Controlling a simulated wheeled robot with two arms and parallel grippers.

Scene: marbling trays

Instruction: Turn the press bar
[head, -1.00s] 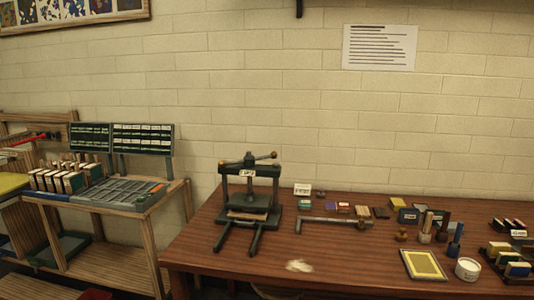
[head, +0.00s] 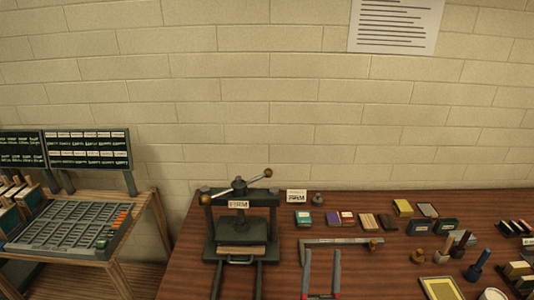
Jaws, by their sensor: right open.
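The press (head: 241,222) stands on the left part of the wooden table, with a labelled crosspiece. Its press bar (head: 253,179) lies across the top, with a ball at each end. The bar slants, its right end higher in the picture. A flat stack (head: 242,250) lies on the press bed under the plate. My right gripper (head: 322,254) is at the bottom centre, its two fingers spread and empty. It is to the right of the press and lower in the picture, apart from the bar. My left gripper is out of view.
A metal square (head: 332,241) lies right of the press, partly behind my right gripper. Small blocks, a label card (head: 297,196), stamps and a yellow framed pad (head: 442,288) fill the table's right side. A type case (head: 68,227) stands on a rack at left.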

